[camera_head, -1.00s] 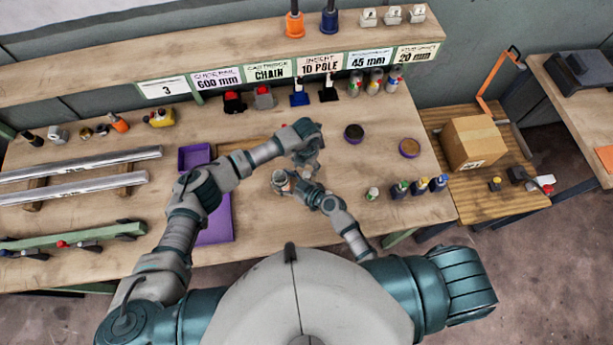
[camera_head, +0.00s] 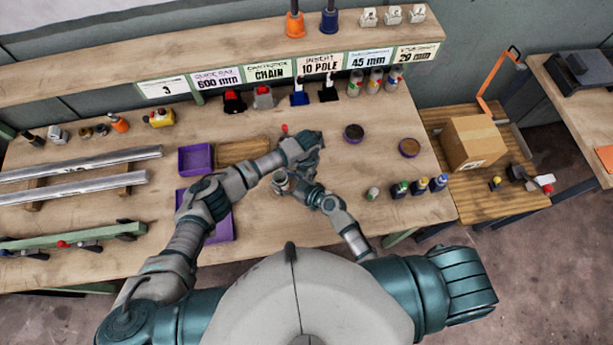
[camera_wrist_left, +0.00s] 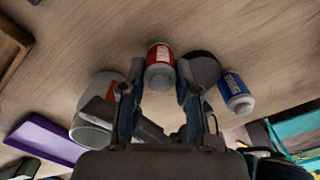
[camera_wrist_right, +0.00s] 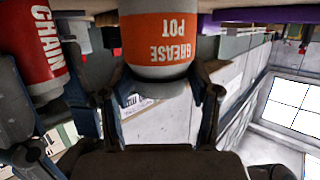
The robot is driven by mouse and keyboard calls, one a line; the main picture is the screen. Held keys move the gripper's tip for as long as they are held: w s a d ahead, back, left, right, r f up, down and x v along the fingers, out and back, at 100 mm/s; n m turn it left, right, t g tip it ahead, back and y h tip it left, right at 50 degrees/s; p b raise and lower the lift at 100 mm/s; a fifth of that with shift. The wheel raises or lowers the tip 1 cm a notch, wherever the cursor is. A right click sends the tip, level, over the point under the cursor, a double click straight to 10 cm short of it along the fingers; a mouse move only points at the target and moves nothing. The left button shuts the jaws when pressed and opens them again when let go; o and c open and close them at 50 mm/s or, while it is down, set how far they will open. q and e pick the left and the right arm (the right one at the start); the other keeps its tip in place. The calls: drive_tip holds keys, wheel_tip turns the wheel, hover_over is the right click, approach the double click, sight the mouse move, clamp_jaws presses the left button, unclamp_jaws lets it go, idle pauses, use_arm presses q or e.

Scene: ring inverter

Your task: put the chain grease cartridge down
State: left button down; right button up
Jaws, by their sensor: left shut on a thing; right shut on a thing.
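My left gripper (camera_head: 306,152) is shut on the red chain grease cartridge (camera_wrist_left: 160,60), which sits between its fingertips in the left wrist view. Its red tip (camera_head: 285,129) shows beyond the gripper in the head view. In the right wrist view the cartridge (camera_wrist_right: 40,45) reads CHAIN and stands beside the grease pot. My right gripper (camera_head: 306,190) is shut on the grease pot (camera_wrist_right: 163,40), which has an orange label. The pot also shows in the left wrist view (camera_wrist_left: 97,112), left of the cartridge and apart from it.
Purple trays (camera_head: 194,158) and a wooden tray (camera_head: 243,152) lie left of the grippers. A dark round pot (camera_head: 353,132) and a brown-topped one (camera_head: 409,147) stand to the right. Several small bottles (camera_head: 419,187) line the right front. Bare table lies between.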

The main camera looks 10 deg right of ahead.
use_arm(q)
wheel_tip(320, 180, up, 10)
idle(0.6)
idle(0.7)
drive_tip(key=m, duration=0.6)
drive_tip(key=shift+d, duration=0.4)
drive_tip(key=f+m, duration=0.3)
drive_tip(key=m, duration=0.4)
drive_tip(key=d+f+m, duration=0.1)
drive_tip(key=f+m, duration=0.2)
drive_tip(key=m, duration=0.4)
drive_tip(key=d+f+m, duration=0.1)
drive_tip(key=f+m, duration=0.3)
drive_tip(key=m, duration=0.3)
drive_tip(key=shift+s+d, duration=0.1)
